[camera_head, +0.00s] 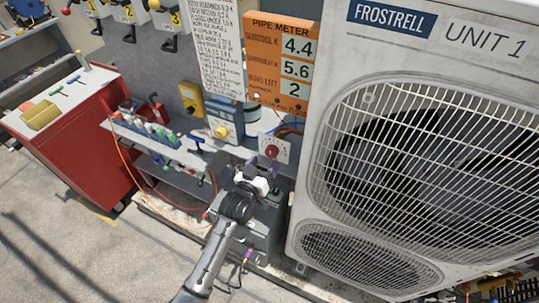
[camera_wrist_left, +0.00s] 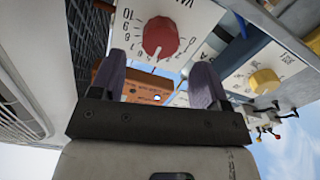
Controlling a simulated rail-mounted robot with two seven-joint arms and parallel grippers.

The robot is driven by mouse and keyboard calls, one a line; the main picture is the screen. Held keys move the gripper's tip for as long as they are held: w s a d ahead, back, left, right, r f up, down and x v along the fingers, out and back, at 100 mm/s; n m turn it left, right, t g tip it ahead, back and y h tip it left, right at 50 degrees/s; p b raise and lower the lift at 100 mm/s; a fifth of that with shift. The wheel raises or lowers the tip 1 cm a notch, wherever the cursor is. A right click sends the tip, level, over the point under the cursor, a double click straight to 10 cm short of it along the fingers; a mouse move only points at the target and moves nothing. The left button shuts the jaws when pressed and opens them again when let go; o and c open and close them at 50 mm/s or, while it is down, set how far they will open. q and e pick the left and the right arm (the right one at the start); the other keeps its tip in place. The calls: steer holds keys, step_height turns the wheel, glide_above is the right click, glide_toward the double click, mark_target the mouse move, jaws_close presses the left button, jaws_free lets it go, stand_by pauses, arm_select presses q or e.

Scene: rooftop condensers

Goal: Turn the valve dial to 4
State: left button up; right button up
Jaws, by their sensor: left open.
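The valve dial is a red round knob (camera_head: 272,150) on a white panel, left of the large condenser unit. In the left wrist view the red knob (camera_wrist_left: 160,38) shows large, upside down, with printed numbers such as 10 and 9 beside it. A pale mark shows at the knob's lower edge there; the number it points at is not clear. My left gripper (camera_head: 262,165) is just in front of and below the knob. Its two purple-grey fingers (camera_wrist_left: 158,75) are spread and empty, apart from the knob. My right gripper is not in view.
The condenser unit (camera_head: 440,45) fills the right side. A blue box with a yellow knob (camera_head: 221,132) is left of the dial. The orange pipe meter (camera_head: 282,62) hangs above, reading 4.4, 5.6 and 2. A red cabinet (camera_head: 80,150) and a shelf of bottles stand left.

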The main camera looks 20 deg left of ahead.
mark_target(270, 154)
arm_select(q)
steer(key=shift+w+d, duration=0.2)
steer(key=shift+w, duration=2)
steer(key=shift+c, duration=0.5)
steer(key=c, duration=0.8)
steer(key=shift+r+n+p, duration=0.25)
steer(key=shift+n+p, duration=0.5)
steer(key=shift+n, duration=0.05)
steer(key=shift+n+p, duration=0.35)
steer(key=shift+n, duration=0.25)
steer(key=shift+f+n, duration=0.25)
steer(key=shift+n, duration=0.35)
